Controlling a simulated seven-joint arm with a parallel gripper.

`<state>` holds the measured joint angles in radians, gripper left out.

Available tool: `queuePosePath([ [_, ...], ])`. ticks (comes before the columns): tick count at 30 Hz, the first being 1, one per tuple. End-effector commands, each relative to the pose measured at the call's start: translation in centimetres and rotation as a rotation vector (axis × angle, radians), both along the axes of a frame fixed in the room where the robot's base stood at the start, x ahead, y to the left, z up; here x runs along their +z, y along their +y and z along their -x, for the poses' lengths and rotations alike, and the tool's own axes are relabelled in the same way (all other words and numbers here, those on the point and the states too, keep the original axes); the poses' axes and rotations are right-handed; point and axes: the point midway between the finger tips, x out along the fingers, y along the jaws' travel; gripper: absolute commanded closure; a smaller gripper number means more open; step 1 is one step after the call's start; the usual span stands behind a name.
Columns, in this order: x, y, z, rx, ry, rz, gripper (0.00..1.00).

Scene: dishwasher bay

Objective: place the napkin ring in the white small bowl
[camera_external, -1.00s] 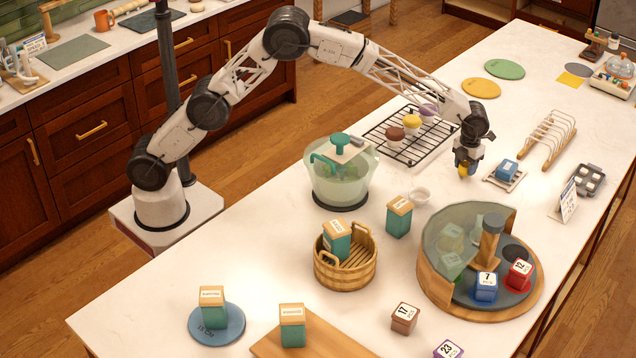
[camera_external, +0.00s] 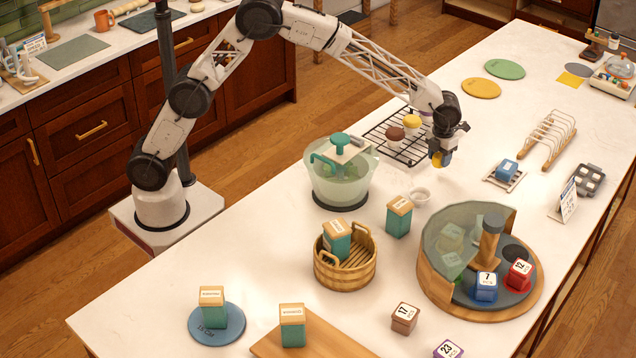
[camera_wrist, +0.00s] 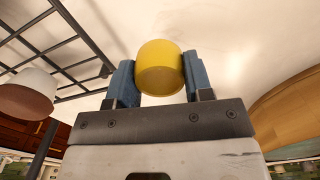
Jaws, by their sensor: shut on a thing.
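A small yellow rounded piece, seemingly the napkin ring (camera_wrist: 160,68), is held between the blue finger pads of my gripper (camera_external: 440,156). No hole through it shows from these angles. It also shows as a yellow spot under my gripper in the external view (camera_external: 443,160). My gripper is raised above the counter, apart from the bowl. I cannot make out the bowl in the wrist view.
A round wooden turntable (camera_external: 440,290) with a glass guard is in front.

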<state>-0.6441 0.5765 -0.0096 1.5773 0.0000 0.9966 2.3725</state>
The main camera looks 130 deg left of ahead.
Motion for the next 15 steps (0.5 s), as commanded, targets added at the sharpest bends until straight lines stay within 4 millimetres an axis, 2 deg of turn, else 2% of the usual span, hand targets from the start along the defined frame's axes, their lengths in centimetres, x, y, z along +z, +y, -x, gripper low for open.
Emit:
queuePosePath([
  [6,0.3,-1.7,2.4,0.000,0.001,0.001,0.79],
  [15,0.5,-3.4,4.6,0.000,0.001,0.001,0.79],
])
